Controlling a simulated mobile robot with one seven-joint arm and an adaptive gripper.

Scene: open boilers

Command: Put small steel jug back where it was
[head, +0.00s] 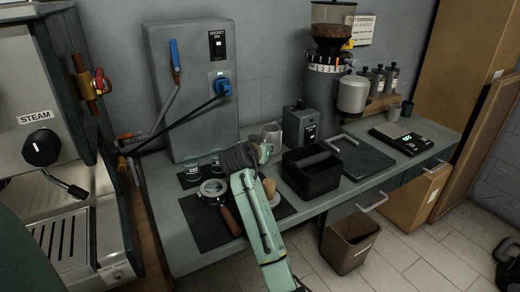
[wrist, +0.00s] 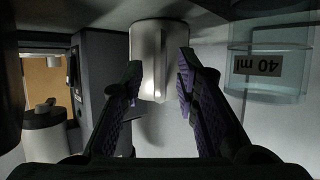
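The small steel jug (head: 271,134) stands on the counter behind my gripper, near the wall, and is partly hidden in the head view. In the wrist view the jug (wrist: 148,45) is straight ahead, at the fingertips. My gripper (head: 262,152) is low over the counter; in the wrist view its two dark fingers (wrist: 160,72) are spread apart. The fingertips overlap the jug's left and right edges in the picture. A bright upright strip on the jug shows between them. I cannot tell whether either finger touches the jug.
A 40 ml glass (wrist: 268,65) is close on the right in the wrist view. Small glasses (head: 192,172) stand on a dark mat beside a portafilter (head: 213,188). A black box (head: 311,175) and a grey box (head: 300,126) stand right of my gripper. The wall is close behind.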

